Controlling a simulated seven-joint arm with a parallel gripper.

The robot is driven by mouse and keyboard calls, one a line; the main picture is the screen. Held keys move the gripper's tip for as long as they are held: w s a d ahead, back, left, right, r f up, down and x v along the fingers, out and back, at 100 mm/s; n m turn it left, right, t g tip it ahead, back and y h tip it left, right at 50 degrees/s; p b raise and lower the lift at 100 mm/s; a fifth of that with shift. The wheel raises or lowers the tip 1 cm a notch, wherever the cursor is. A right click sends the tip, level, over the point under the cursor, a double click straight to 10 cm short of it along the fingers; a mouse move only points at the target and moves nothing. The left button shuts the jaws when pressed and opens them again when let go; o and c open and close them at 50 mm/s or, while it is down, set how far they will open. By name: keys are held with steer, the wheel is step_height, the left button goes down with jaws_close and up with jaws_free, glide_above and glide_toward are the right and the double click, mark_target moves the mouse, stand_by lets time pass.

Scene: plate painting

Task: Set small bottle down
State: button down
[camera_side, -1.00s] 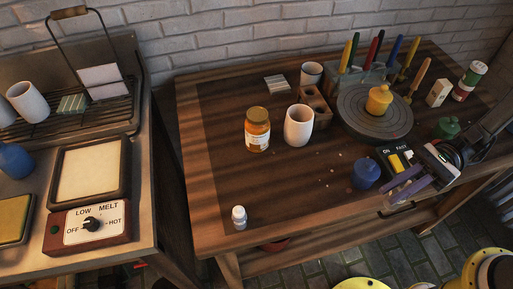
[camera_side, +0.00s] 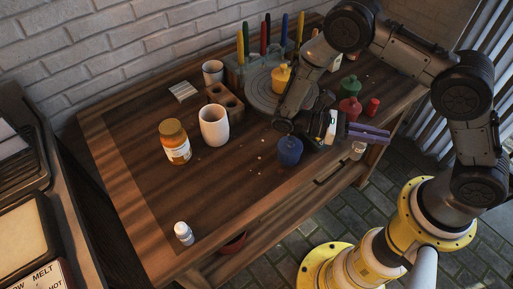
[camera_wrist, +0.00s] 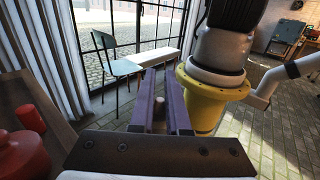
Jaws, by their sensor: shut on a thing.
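My gripper (camera_side: 384,136) has two purple fingers and points right, near the table's right front edge. In the wrist view my gripper (camera_wrist: 161,74) is shut on a small bottle (camera_wrist: 158,109), whose pale round top shows between the fingers. In the side view a small pale bottle (camera_side: 357,151) shows just below the fingers, at or past the table edge; I cannot tell its height.
On the wooden table (camera_side: 135,185) stand an amber jar (camera_side: 175,147), a white cup (camera_side: 214,128), a blue pot (camera_side: 289,151), a red pot (camera_side: 350,109) and a small red bottle (camera_side: 373,106). A wheel (camera_side: 262,96) and tool rack (camera_side: 247,70) are behind.

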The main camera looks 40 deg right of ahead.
steer(key=w+a+r+n+t+h, duration=0.1)
steer(key=w+r+n+t+h, duration=0.15)
steer(key=w+n+t, duration=0.5)
steer(key=w+a+r+n+t+h, duration=0.15)
steer(key=w+n+t+h, duration=0.25)
steer(key=w+t, duration=0.7)
steer(key=w+a+r+n+t+y, duration=0.35)
steer(key=w+a+n+t, duration=0.35)
steer(key=w+a, duration=0.5)
steer(key=s+a+n+t+y, duration=0.2)
steer(key=a+n+t+y, duration=0.15)
steer(key=a, duration=0.75)
steer(key=s+a+n+t+y, duration=0.2)
steer(key=s+a+y, duration=0.15)
steer(key=a, duration=0.75)
steer(key=shift+w+a+f, duration=1.35)
steer(key=shift+w+f, duration=0.55)
steer(key=shift+f, duration=0.2)
steer(key=shift+w+a+f, duration=1.3)
steer(key=shift+w+f, duration=0.65)
steer(key=shift+f, duration=0.2)
steer(key=shift+w+a+f, duration=1.35)
steer(key=shift+w+f, duration=0.55)
steer(key=shift+f, duration=0.2)
